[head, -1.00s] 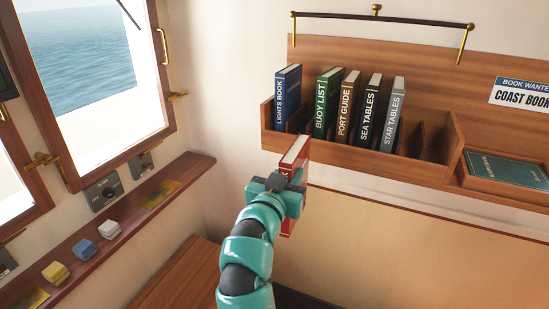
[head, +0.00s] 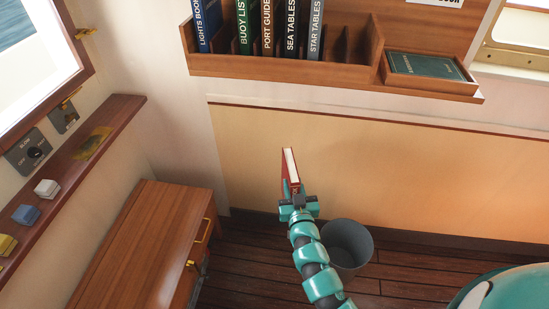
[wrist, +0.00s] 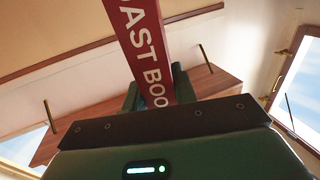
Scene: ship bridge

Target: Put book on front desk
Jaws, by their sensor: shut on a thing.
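My gripper (head: 297,196) is shut on a red book (head: 290,168) with white page edges, held upright in front of the lower wall. In the wrist view the book (wrist: 142,45) shows white lettering ending in "AST BOO", and the gripper's fingers (wrist: 157,92) are at its lower end. A wooden desk or cabinet (head: 140,240) with brass handles stands at the lower left, left of my gripper. Its visible top is bare. I cannot tell for sure that it is the front desk.
A wall shelf (head: 285,70) holds several labelled books and has an empty slot at its right. A green book (head: 425,66) lies in the tray beside it. A grey bin (head: 347,245) stands on the floor. A window ledge (head: 70,165) with coloured blocks runs along the left.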

